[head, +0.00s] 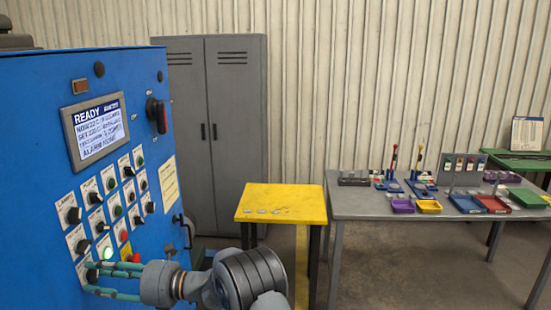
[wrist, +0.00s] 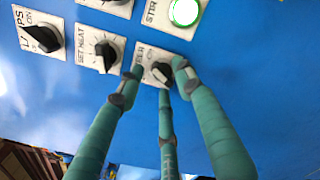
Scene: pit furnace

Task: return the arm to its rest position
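My gripper (head: 92,278) is at the lower part of the blue control panel, its teal fingers pointing at the panel face. In the wrist view, my gripper (wrist: 160,70) has its fingers spread around a small black knob (wrist: 161,72) on a white plate, its label partly hidden and ending in "ER". Narrow gaps seem to show between the knob and the side fingertips; contact is hard to judge. My arm (head: 245,278) reaches in from the bottom of the head view.
The blue cabinet (head: 35,150) carries a lit screen (head: 98,128), several knobs and a lit green button (head: 108,253). A SET HEAT knob (wrist: 106,53) sits beside the fingers. A yellow table (head: 283,203) and a grey table (head: 385,205) with trays stand right.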

